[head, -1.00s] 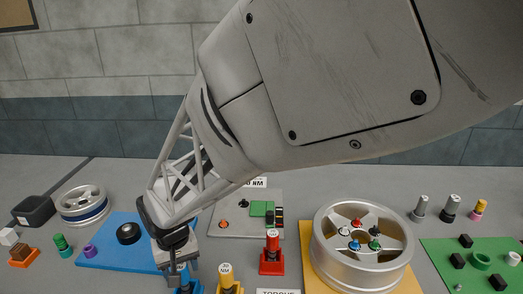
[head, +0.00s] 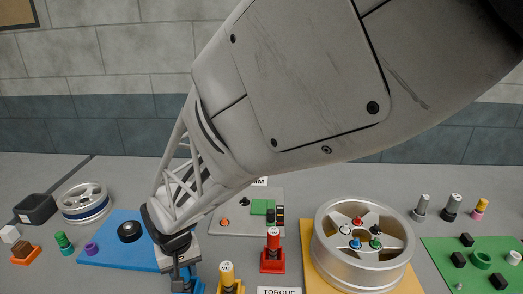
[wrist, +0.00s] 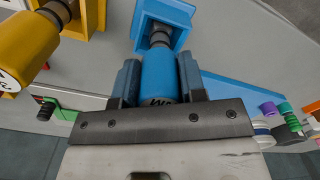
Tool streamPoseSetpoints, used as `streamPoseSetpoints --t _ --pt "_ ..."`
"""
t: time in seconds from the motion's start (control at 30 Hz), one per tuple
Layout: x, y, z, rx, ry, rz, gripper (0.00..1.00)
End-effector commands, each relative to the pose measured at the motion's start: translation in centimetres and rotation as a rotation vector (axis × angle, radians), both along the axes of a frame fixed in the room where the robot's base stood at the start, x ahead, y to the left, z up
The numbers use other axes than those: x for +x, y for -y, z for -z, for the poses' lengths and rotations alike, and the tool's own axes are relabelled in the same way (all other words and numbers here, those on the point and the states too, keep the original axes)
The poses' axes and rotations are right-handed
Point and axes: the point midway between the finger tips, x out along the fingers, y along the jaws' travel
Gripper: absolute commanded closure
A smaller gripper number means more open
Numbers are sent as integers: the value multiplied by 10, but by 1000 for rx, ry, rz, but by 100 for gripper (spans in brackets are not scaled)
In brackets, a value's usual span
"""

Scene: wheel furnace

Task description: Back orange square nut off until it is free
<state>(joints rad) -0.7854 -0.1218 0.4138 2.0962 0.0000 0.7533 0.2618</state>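The silver wheel (head: 322,250) lies at the right with several small coloured nuts on its hub. The tool stands in a blue holder (wrist: 172,14). I cannot tell whether the fingers press on it. In the head view my gripper (head: 180,281) is at the bottom, hiding most of the tool.
A yellow tool (head: 227,275) and a red tool (head: 273,248) stand in holders between my gripper and the wheel. A grey panel (head: 235,230) lies behind them. A blue mat (head: 108,250) is at the left, and a green mat (head: 455,249) is at the far right.

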Motion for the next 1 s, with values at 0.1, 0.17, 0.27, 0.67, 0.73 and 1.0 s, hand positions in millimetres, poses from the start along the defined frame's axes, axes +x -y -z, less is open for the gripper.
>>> streamPoseSetpoints --t 0.1,0.17,0.27,0.67,0.73,1.0 --pt "0 0 0 0 0 0 94" --pt "0 0 -1 0 0 0 94" --pt "0 0 -2 0 0 0 95" --pt "0 0 -18 0 1 0 95" --pt "0 0 -21 0 1 0 95" --pt "0 0 -32 1 2 0 95"
